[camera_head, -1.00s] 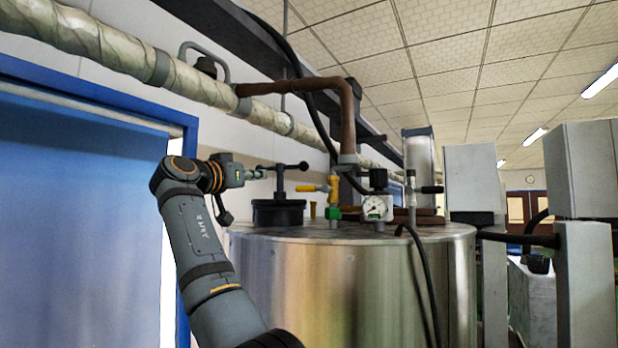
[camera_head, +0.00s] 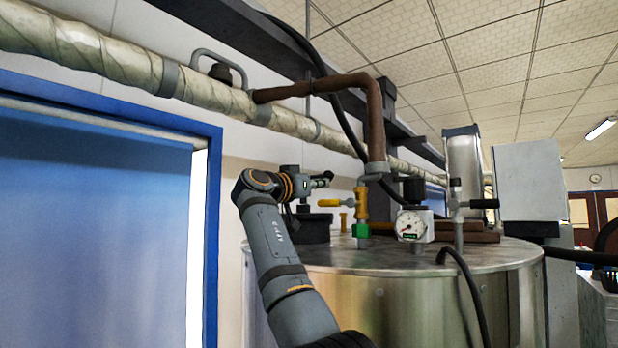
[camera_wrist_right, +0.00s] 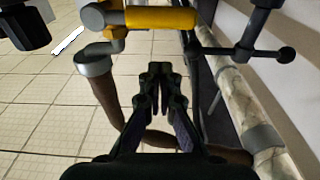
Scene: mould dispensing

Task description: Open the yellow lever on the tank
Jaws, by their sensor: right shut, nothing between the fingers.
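The yellow lever (camera_head: 328,203) sticks out level to the left from its valve (camera_head: 361,200) on top of the steel tank (camera_head: 400,290). A green fitting (camera_head: 360,230) sits under the valve. In the right wrist view the yellow lever (camera_wrist_right: 160,17) lies across the top, beyond my fingertips. My right gripper (camera_wrist_right: 160,70) is shut and empty, apart from the lever in that picture. In the head view my right arm rises at the tank's left side, with its gripper (camera_head: 318,182) small near the lever and partly hard to make out. My left gripper is not in view.
A black lid (camera_head: 312,229) with a T-handle (camera_wrist_right: 255,50) stands near the lever. A pressure gauge (camera_head: 411,226), a brown pipe (camera_head: 376,120) and a second valve with a black handle (camera_head: 484,203) are close by. A wrapped pipe (camera_head: 130,65) runs behind.

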